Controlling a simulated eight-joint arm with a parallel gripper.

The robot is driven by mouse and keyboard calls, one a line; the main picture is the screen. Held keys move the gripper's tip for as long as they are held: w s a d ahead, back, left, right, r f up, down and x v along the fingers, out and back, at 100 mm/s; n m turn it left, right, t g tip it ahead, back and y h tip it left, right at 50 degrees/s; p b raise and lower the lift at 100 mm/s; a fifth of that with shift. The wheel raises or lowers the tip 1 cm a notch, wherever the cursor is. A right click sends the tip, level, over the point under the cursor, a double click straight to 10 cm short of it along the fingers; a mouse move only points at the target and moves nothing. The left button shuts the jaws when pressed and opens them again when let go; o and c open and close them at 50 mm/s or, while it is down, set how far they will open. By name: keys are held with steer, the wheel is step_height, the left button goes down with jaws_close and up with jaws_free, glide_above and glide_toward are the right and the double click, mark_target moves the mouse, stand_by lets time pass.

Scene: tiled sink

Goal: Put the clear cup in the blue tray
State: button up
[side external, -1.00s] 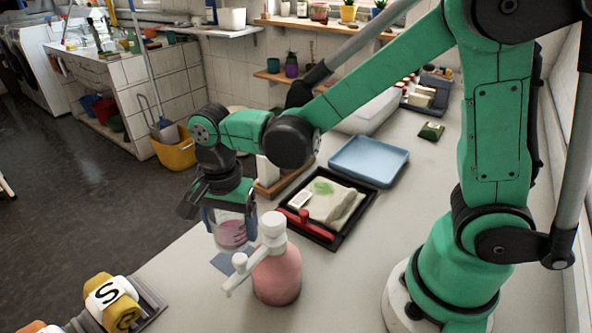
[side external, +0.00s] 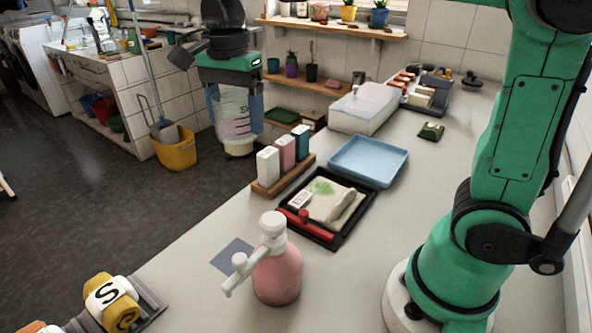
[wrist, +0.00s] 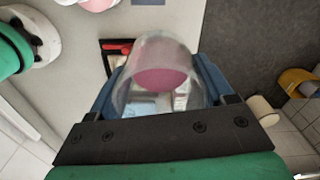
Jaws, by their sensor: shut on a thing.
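The clear cup (side external: 236,122) is see-through, with something pink inside or behind its wall. My gripper (side external: 232,100) is shut on it and holds it in the air, upright, at the upper left of the side view. In the wrist view the cup (wrist: 152,68) sits between the two blue fingers of my gripper (wrist: 157,92). The blue tray (side external: 368,162) lies on the counter to the right of the cup and looks empty. It shows only faintly, if at all, through the cup in the wrist view.
A black tray (side external: 352,222) with a cloth and a red-handled tool lies in front of the blue tray. A rack of small boxes (side external: 283,168) stands left of it. A pink pump bottle (side external: 277,275) stands nearer. A translucent bin (side external: 365,108) is behind the blue tray.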

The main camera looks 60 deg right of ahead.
steer(key=w+d+m, duration=0.1)
steer(key=d+m, duration=0.2)
steer(key=d, duration=0.7)
steer(key=m, duration=0.8)
glide_above(369, 161)
step_height(369, 161, down, 20)
steer(key=shift+r, duration=0.15)
steer(key=o, duration=1.3)
